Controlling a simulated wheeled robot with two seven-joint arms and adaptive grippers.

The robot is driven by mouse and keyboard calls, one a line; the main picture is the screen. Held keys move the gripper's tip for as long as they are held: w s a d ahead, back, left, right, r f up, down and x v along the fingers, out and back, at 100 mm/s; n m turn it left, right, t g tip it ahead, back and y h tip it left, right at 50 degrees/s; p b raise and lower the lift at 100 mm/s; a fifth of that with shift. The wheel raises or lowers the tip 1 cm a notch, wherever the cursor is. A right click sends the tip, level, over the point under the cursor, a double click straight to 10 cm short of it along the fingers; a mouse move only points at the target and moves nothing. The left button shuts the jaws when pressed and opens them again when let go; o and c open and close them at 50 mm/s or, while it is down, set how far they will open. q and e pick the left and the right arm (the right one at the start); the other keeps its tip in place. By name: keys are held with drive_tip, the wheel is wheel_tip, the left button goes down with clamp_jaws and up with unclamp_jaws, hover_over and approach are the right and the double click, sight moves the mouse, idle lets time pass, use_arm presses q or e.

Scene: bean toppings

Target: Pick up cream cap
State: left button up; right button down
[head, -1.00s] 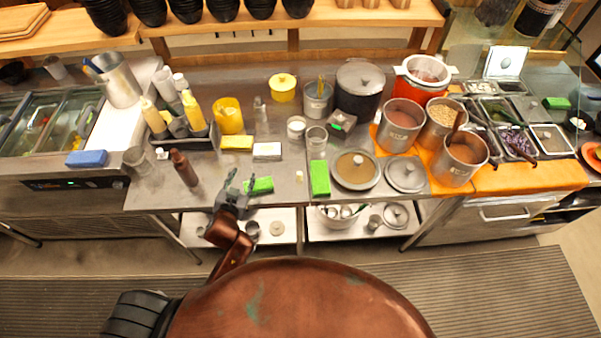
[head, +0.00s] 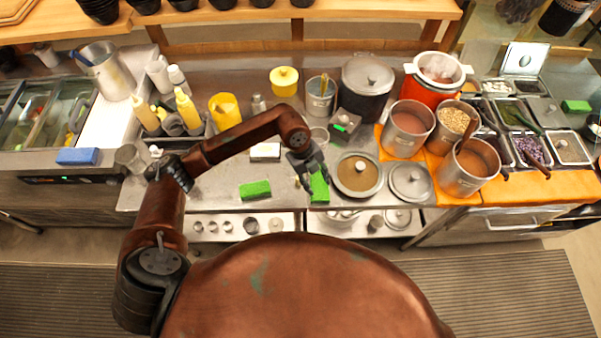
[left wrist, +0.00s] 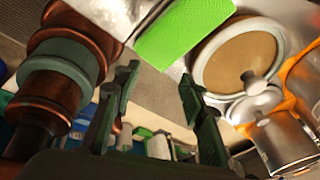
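My left gripper (head: 313,180) is over the front part of the counter, close to the upright-lying green sponge (head: 319,188). In the left wrist view, its two fingers (left wrist: 158,76) are apart with nothing between them. I cannot make out the small cream cap now; the spot where a small cream piece stood earlier lies behind my left gripper in the head view. A small white cap-like piece (head: 155,151) shows at the left of the counter, partly beside my arm. My right gripper is not in view.
A lidded pan (head: 358,191) and a steel lid (head: 411,183) lie right of the gripper. The green sponge also shows in the left wrist view (left wrist: 185,32). Another green sponge (head: 255,190) lies to the left. Steel pots (head: 408,145) stand at the right.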

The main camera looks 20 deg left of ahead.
sight(297, 179)
use_arm(q)
drive_tip(key=w+a+y, duration=0.1)
drive_tip(key=a, duration=0.1)
drive_tip(key=w+a+n+y, duration=0.1)
drive_tip(key=a, duration=0.2)
drive_tip(key=w+a+y, duration=0.1)
drive_tip(key=a, duration=0.1)
drive_tip(key=shift+w+a+f+y, duration=0.2)
drive_tip(key=shift+a+y, duration=0.1)
drive_tip(key=shift+a, duration=0.1)
drive_tip(key=f, duration=0.5)
drive_tip(key=f+p, duration=0.1)
drive_tip(key=f, duration=0.1)
drive_tip(key=shift+w+f, duration=0.2)
drive_tip(key=shift+w, duration=0.05)
drive_tip(key=c, duration=0.7)
drive_tip(key=shift+c, duration=0.2)
